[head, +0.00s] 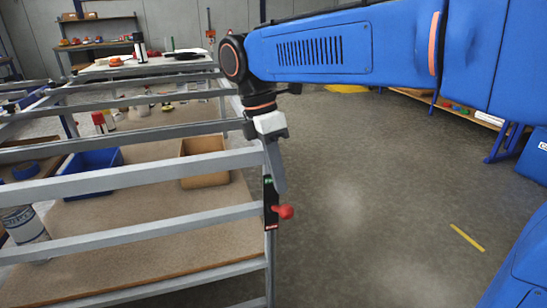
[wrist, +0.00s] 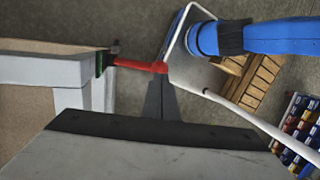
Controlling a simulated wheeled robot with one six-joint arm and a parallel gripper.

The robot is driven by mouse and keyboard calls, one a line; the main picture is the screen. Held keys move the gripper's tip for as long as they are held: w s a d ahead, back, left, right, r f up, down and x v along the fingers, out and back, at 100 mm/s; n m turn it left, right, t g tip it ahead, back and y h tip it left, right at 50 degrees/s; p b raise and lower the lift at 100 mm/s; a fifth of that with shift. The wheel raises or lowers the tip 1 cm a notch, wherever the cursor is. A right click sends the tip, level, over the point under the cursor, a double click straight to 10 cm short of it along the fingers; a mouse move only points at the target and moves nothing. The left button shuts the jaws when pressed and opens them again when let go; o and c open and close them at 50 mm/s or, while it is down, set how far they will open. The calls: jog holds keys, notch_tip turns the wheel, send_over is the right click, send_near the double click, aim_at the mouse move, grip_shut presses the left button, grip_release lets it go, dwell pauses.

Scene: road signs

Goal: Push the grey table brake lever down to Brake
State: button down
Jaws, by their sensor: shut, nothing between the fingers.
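The brake lever (head: 286,212) has a red knob and sits on a dark plate (head: 270,200) on the end post of the grey table (head: 150,180). The plate is green at the top and red at the bottom. The lever sticks out to the right, near the plate's lower half. In the wrist view the red lever (wrist: 140,65) reaches from the plate to my fingertips. My gripper (head: 281,188) is shut and empty, pointing down just above the knob. It also shows in the wrist view (wrist: 162,82). I cannot tell whether the tips touch the knob.
The table's lower shelf holds a blue bin (head: 92,172), a tan box (head: 205,160) and a can (head: 25,230). Grey rails run above them. The floor right of the table is clear, with a yellow strip (head: 467,238). A wooden pallet (wrist: 255,80) shows in the wrist view.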

aim_at(285, 205)
jog(key=shift+x, duration=1.55)
